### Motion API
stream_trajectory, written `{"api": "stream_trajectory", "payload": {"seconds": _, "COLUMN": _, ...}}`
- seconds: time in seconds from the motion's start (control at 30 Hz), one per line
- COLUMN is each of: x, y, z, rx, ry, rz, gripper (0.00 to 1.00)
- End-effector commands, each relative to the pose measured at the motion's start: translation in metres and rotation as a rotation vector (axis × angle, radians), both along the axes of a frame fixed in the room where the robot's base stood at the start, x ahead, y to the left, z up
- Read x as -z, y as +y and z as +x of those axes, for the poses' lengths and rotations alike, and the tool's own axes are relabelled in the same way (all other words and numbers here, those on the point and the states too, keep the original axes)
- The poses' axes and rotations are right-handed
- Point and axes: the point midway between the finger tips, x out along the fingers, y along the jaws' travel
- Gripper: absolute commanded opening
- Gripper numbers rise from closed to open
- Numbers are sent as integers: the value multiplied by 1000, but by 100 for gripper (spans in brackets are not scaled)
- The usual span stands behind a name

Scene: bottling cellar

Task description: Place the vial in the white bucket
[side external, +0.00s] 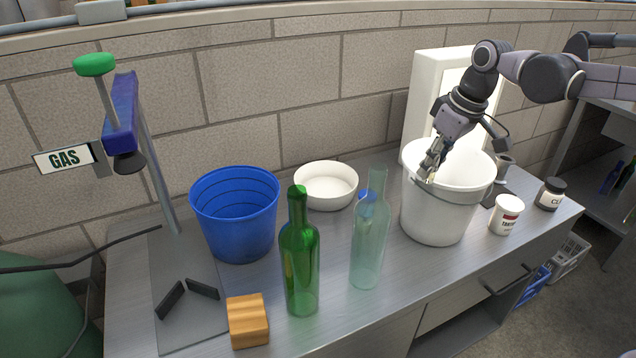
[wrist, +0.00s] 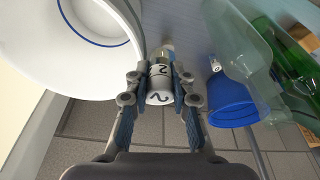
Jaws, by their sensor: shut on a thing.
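My gripper (side external: 431,170) is at the left rim of the white bucket (side external: 437,219), pointing down. In the wrist view my gripper (wrist: 160,82) is shut on the vial (wrist: 159,86), which has a white label with dark figures and a clear end. The vial lies between both fingers, just right of the bucket's rim (wrist: 138,50) in that view, with bare table beyond its tip. In the side view only a small pale yellowish part of the vial (side external: 431,178) shows between the fingers. I cannot tell its exact height over the rim.
A clear bottle (side external: 368,245) and a green bottle (side external: 299,265) stand left of the bucket. A small tub (side external: 506,215) and dark-lidded jar (side external: 549,194) stand right.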

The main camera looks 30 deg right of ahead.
Motion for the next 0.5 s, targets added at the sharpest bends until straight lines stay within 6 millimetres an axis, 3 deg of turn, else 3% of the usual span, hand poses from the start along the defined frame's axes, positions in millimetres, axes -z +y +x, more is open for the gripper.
{"api": "stream_trajectory", "payload": {"seconds": 0.03, "x": -15, "y": -8, "z": 7, "rx": 75, "ry": 1, "rz": -3, "gripper": 0}}
{"api": "stream_trajectory", "payload": {"seconds": 0.2, "x": -40, "y": -33, "z": 26, "rx": 365, "ry": 8, "rz": -2, "gripper": 0}}
{"api": "stream_trajectory", "payload": {"seconds": 0.5, "x": -64, "y": -81, "z": 49, "rx": 875, "ry": 10, "rz": -2, "gripper": 0}}
